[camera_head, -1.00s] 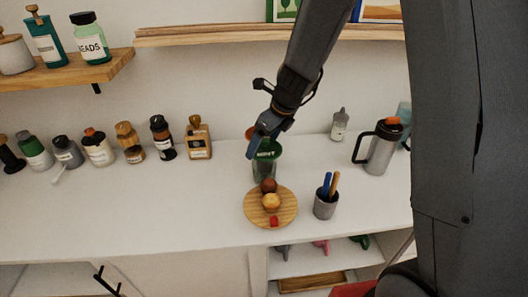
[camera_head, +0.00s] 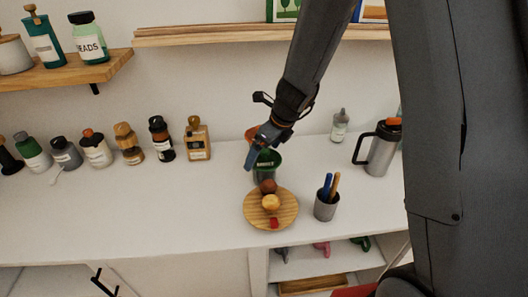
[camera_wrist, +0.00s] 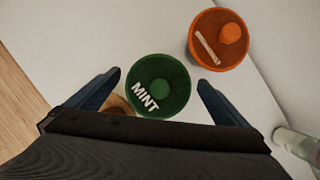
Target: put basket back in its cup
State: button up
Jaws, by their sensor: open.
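A green round piece marked MINT (camera_wrist: 160,85) lies between the open fingers of my gripper (camera_wrist: 159,84) in the wrist view, with space on both sides. In the head view a green vessel with a pale label (camera_head: 266,166) stands on the counter behind the round board, partly behind my gripper (camera_head: 256,157). I cannot tell whether the green piece is a basket or a cup, nor whether one sits inside the other. An orange round piece (camera_wrist: 218,40) with a knob and pale strip is up and right of the green one; its edge shows in the head view (camera_head: 250,133).
A round wooden board (camera_head: 257,216) with a brown ball, a yellow ball and a red piece is in front. A grey pen cup (camera_head: 326,209) and a steel mug (camera_head: 380,155) stand right. Several bottles line the left wall. The front left counter is clear.

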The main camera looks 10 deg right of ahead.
jog(key=v, duration=1.2)
jog(key=s+d+f+n+h, duration=0.1)
jog(key=s+d+n, duration=0.3)
jog(key=s+n, duration=0.4)
jog(key=s+d+f+n+g+h, duration=0.1)
jog(key=s+d+n, duration=0.3)
jog(key=s+n, duration=0.5)
jog(key=n+h, duration=0.1)
jog(key=n, duration=0.9)
jog(key=shift+s+d+f+g+p, duration=0.15)
jog(key=shift+s+f+g+p, duration=0.15)
jog(key=shift+f+p, duration=0.05)
jog(key=shift+f+b, duration=0.75)
jog(key=shift+f, duration=0.1)
